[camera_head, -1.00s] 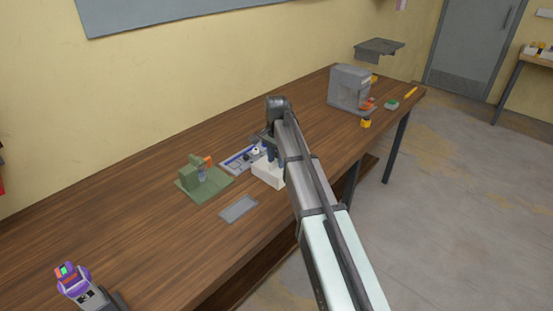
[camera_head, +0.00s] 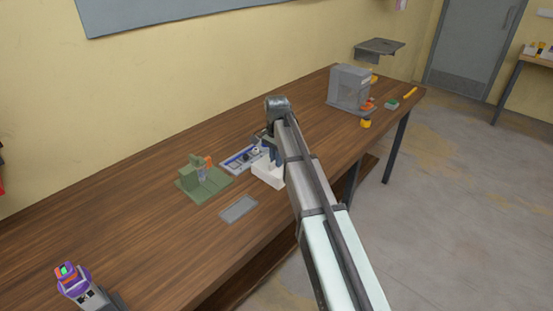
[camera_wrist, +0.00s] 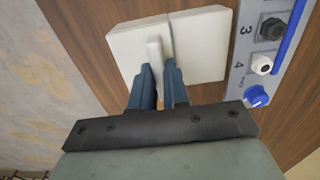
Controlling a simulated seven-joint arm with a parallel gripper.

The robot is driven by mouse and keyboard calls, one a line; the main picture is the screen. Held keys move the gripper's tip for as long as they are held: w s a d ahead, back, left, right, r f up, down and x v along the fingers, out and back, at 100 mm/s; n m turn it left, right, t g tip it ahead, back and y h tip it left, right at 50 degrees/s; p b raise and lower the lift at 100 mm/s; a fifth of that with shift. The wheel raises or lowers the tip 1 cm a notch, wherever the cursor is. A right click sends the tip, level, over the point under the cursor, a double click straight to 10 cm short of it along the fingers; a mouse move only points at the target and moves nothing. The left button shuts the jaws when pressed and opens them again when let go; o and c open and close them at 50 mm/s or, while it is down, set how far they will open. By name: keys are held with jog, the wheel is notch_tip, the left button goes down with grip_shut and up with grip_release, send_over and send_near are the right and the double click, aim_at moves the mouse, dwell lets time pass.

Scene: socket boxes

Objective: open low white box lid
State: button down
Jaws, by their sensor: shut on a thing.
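The low white box (camera_head: 268,178) stands on the wooden table near its front edge, partly hidden by my arm. In the wrist view its top shows as two white panels with a dark seam between them, and the lid (camera_wrist: 131,48) carries a narrow upright white handle (camera_wrist: 154,50). My gripper (camera_wrist: 160,72) has its two blue fingers shut on this handle. In the head view, the lid looks slightly tilted up from the box, but my arm hides much of it.
A grey panel (camera_wrist: 243,75) with numbered sockets and a blue knob lies close beside the box. A green fixture (camera_head: 203,184) and a flat grey plate (camera_head: 238,208) are to the left. A grey machine (camera_head: 349,88) stands farther back; a purple-topped device (camera_head: 78,283) is front left.

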jog(key=w+a, duration=0.5)
jog(key=shift+w, duration=0.1)
dwell(0.3)
jog(key=c, duration=1.1)
grip_release()
jog(key=shift+r, duration=0.1)
notch_tip(320, 180, up, 14)
jog(key=shift+f, duration=0.2)
